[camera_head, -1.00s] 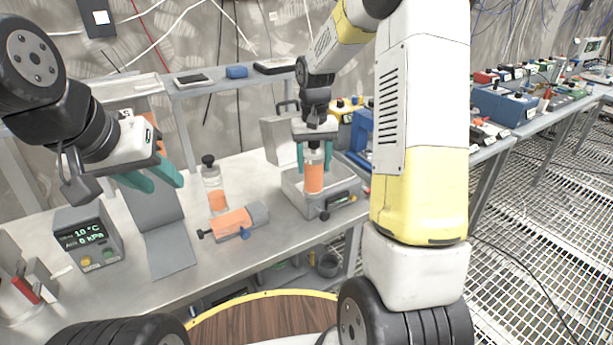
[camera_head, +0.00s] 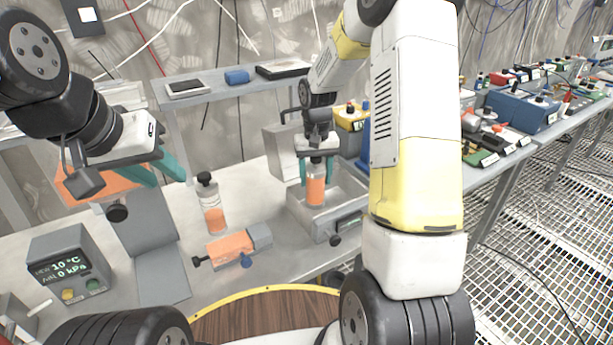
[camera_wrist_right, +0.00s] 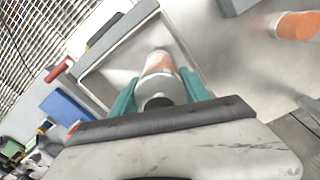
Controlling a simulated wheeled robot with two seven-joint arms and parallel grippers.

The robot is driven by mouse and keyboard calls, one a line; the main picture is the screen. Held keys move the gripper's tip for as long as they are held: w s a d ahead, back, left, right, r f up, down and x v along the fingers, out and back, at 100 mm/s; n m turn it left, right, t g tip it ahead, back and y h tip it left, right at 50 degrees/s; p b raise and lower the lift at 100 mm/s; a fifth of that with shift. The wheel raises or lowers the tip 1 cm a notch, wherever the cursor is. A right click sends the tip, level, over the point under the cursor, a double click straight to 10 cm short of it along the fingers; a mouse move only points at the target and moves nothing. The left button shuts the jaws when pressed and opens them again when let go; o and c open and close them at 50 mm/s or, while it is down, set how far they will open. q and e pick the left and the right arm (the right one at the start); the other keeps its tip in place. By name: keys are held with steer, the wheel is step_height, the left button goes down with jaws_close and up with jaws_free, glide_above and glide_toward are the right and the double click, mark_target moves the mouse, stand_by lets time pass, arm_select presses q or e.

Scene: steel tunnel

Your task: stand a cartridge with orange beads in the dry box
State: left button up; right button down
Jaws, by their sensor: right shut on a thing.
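A clear cartridge with orange beads (camera_head: 316,190) is upright in my right gripper (camera_head: 316,172), which is shut on it. Its lower end is within the outline of the open dry box (camera_head: 350,182); I cannot tell whether it touches the floor. In the right wrist view the cartridge (camera_wrist_right: 160,66) shows between the teal fingers, inside the box rim (camera_wrist_right: 97,84). My left gripper (camera_head: 158,170) is empty, its teal fingers apart, above the left of the bench. A second cartridge with orange beads and a black cap (camera_head: 211,205) stands on the bench.
An orange and grey device (camera_head: 232,246) lies in front of the second cartridge. A grey folded stand (camera_head: 160,270) and a display box (camera_head: 70,268) are at the left. A raised shelf (camera_head: 215,90) runs behind. The box's lid (camera_head: 284,150) stands open.

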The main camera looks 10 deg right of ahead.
mark_target(315, 187)
steer(key=shift+f, duration=2)
steer(key=c, duration=0.5)
jaws_free()
steer(key=shift+f, duration=0.1)
step_height(315, 187, up, 12)
steer(key=s+r+t, duration=0.2)
steer(key=s+r, duration=0.7)
steer(key=r, duration=0.1)
steer(key=shift+s+a+r+n+t+y, duration=0.3)
steer(key=shift+s+r+t, duration=0.4)
steer(key=shift+s, duration=1.85)
steer(key=shift+s+a+r+n+t+y, duration=0.1)
steer(key=shift+s+a+r+t+y, duration=0.5)
steer(key=shift+s, duration=1.95)
steer(key=shift+s+a+r+n+t+y, duration=0.2)
steer(key=shift+s+r+t, duration=0.6)
steer(key=shift+s, duration=1.75)
